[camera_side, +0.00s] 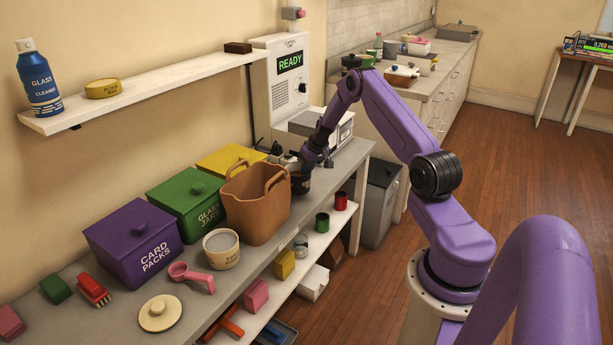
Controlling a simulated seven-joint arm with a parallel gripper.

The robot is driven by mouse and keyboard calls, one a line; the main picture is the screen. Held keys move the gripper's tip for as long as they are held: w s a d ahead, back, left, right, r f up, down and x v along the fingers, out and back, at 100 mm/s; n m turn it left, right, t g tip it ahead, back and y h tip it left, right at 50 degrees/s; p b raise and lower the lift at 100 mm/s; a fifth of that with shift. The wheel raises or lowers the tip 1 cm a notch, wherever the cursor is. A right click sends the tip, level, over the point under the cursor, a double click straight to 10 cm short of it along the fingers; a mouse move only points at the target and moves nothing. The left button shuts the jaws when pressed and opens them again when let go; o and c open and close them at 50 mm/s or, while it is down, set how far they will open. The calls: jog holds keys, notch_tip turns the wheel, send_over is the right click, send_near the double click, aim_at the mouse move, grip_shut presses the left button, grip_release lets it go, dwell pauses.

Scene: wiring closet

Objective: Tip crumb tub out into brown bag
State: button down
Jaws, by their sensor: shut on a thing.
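The brown bag (252,212), with two looped handles, stands open and upright on the grey bench. My gripper (299,167) is just right of and behind the bag, small and partly lost against dark shapes. It is shut on a dark round tub (301,184), beside the bag's right rim and roughly upright. I take this as the crumb tub, but no label shows. The tub's contents and the inside of the bag are hidden. A cream tub (222,249) with partly legible lettering stands in front of the bag.
Purple (134,243), green (188,205) and yellow (230,160) lidded bins line the back of the bench. A pink scoop (193,275), a round cream lid (160,313) and a red brush (92,290) lie in front. A machine reading READY (284,88) stands behind the gripper.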

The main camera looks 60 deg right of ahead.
notch_tip(320, 180, up, 32)
jog(key=s+a+m+h, duration=0.2)
jog(key=a+m, duration=0.4)
jog(key=a, duration=1.2)
notch_tip(320, 180, down, 6)
jog(key=r+g, duration=0.1)
jog(key=w+a+n+g+h, duration=0.2)
jog(key=a+n+h, duration=0.1)
jog(key=h, duration=0.7)
jog(key=w+a+f+n+g+h, duration=0.1)
jog(key=a+h, duration=0.4)
jog(key=h, duration=0.5)
jog(key=w+n+g, duration=0.1)
jog(key=w+n, duration=0.1)
jog(key=shift+n+g, duration=0.3)
jog(key=shift+n, duration=0.1)
